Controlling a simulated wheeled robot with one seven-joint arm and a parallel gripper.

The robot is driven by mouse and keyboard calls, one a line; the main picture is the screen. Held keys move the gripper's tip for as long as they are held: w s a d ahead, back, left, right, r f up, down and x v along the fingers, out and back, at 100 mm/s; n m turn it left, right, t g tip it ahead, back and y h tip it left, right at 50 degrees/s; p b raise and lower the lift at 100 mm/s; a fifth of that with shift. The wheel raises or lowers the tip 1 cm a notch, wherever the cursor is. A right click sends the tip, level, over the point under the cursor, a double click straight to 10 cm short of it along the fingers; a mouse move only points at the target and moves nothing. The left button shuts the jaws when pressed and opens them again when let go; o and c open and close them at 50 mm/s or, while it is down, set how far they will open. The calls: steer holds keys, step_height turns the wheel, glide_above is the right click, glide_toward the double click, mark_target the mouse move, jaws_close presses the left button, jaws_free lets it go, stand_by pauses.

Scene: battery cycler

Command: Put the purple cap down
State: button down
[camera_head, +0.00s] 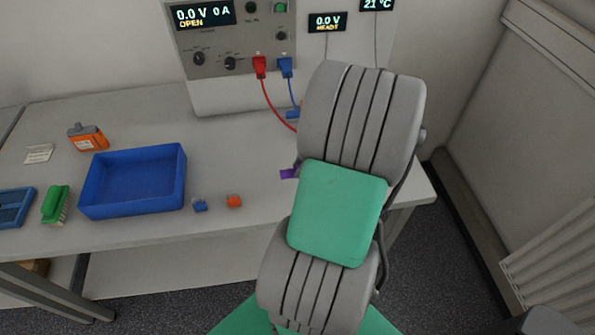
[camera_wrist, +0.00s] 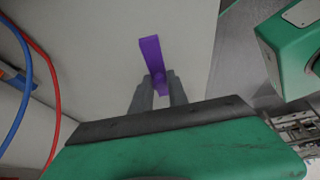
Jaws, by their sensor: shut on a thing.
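The purple cap (camera_wrist: 150,55) is a long purple piece that sticks out ahead of my gripper (camera_wrist: 158,82) in the wrist view. The two grey fingers are shut on its near end. In the head view only a small part of the purple cap (camera_head: 289,173) shows, left of my arm, over the right part of the table. My arm hides my gripper there. I cannot tell whether the cap touches the tabletop.
A blue tray (camera_head: 133,210) stands on the table (camera_head: 235,165), with a blue cap (camera_head: 199,205) and an orange cap (camera_head: 234,201) beside it. A green brush (camera_head: 56,203) and an orange battery (camera_head: 88,138) are left. Red (camera_head: 270,100) and blue (camera_head: 293,95) cables hang from the cycler (camera_head: 235,75).

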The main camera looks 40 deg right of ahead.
mark_target(292, 182)
steer(key=f, duration=0.1)
steer(key=w+f+p, duration=0.1)
steer(key=f, duration=0.2)
steer(key=shift+w+d+f, duration=0.1)
steer(key=shift+w+f, duration=0.15)
steer(key=shift+f, duration=0.35)
steer(key=c, duration=1.3)
jaws_free()
steer(key=shift+r, duration=0.1)
